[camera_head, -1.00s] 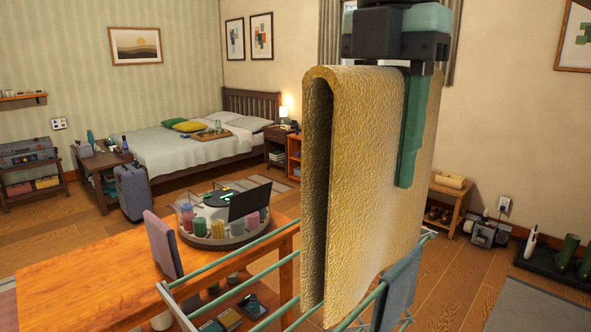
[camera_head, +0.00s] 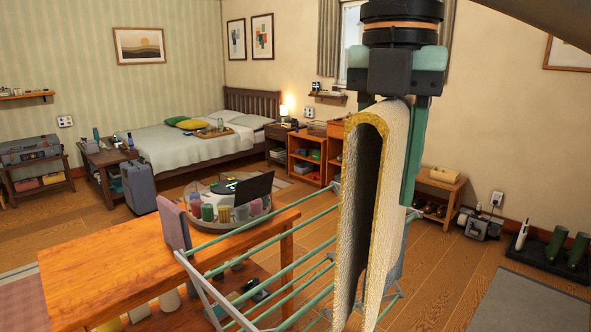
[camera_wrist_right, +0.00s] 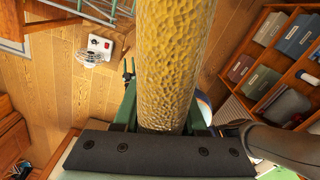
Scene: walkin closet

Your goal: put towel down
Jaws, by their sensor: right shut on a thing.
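A yellow folded towel (camera_head: 372,200) hangs in an upside-down U from my right gripper (camera_head: 402,130) in the head view. It is upright, its edge facing me, with a gap between its two hanging layers. My right gripper is shut on the towel near its top fold. In the right wrist view the towel (camera_wrist_right: 168,60) fills the middle between the green fingers. A drying rack with green rods (camera_head: 285,268) stands behind and below the towel. I cannot tell whether the towel touches the rack. My left gripper is not in view.
A wooden table (camera_head: 110,265) stands left of the rack, with a round organizer (camera_head: 226,213) on it. A bench (camera_head: 437,195) stands by the right wall. Wooden floor (camera_head: 445,270) is free right of the towel.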

